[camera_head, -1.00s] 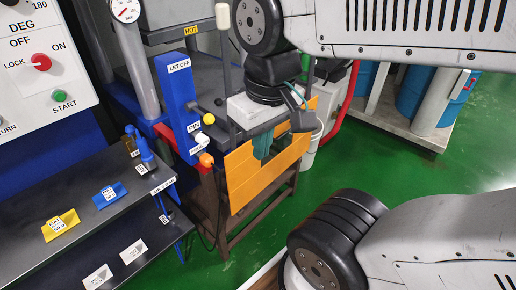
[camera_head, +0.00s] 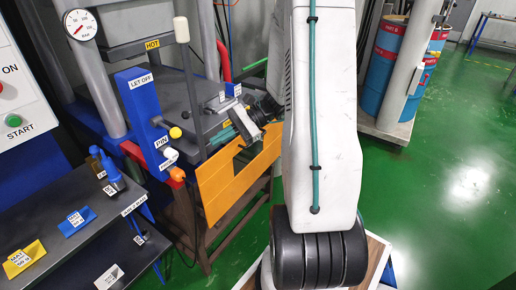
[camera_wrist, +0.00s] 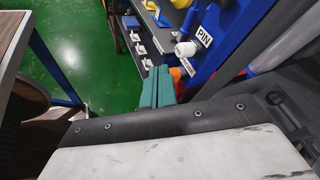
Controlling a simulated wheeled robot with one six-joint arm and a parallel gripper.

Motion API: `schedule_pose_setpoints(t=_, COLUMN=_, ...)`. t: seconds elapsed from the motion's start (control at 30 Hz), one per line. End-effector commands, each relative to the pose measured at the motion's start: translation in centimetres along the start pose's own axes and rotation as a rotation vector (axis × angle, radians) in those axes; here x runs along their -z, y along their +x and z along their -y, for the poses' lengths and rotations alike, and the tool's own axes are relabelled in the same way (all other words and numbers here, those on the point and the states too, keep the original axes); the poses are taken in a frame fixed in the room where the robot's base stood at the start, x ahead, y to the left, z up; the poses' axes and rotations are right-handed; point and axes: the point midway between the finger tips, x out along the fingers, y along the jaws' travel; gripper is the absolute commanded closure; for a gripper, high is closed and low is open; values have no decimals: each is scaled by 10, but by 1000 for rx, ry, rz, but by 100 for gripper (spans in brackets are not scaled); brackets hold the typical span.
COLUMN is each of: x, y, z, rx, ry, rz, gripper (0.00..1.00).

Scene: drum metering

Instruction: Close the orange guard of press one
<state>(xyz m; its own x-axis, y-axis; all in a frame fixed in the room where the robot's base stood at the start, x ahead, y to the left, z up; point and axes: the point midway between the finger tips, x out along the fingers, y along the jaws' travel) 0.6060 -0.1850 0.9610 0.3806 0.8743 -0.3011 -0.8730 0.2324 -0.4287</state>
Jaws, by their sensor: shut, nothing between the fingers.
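The orange guard (camera_head: 222,190) is a flat panel with a dark opening in it. It stands low at the front of the press, its top edge below the dark press bed (camera_head: 190,100). My gripper (camera_head: 236,128) is at the guard's upper edge in the head view, its teal fingers together and empty. Whether they touch the guard cannot be told. In the wrist view the teal fingers (camera_wrist: 157,88) point toward the blue post. The guard is not clearly seen there, and my arm hides part of the press's right side in the head view.
A blue post (camera_head: 145,115) carries yellow, white (camera_head: 169,155) and orange (camera_head: 176,174) knobs left of the guard. A dark shelf (camera_head: 60,190) with tagged blocks stands at the left. Drums (camera_head: 388,55) stand at the back right. Green floor is clear at the right.

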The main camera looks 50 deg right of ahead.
Motion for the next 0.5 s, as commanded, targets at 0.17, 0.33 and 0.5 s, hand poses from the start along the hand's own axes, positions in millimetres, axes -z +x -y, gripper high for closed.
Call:
schedule_pose_setpoints(t=0.17, x=92, y=-53, z=-6, rx=359, ry=211, rz=44, gripper=100)
schedule_pose_setpoints(t=0.33, x=176, y=-106, z=-38, rx=701, ry=378, rz=62, gripper=100)
schedule_pose_setpoints(t=0.5, x=238, y=-144, z=-82, rx=968, ry=496, rz=63, gripper=100)
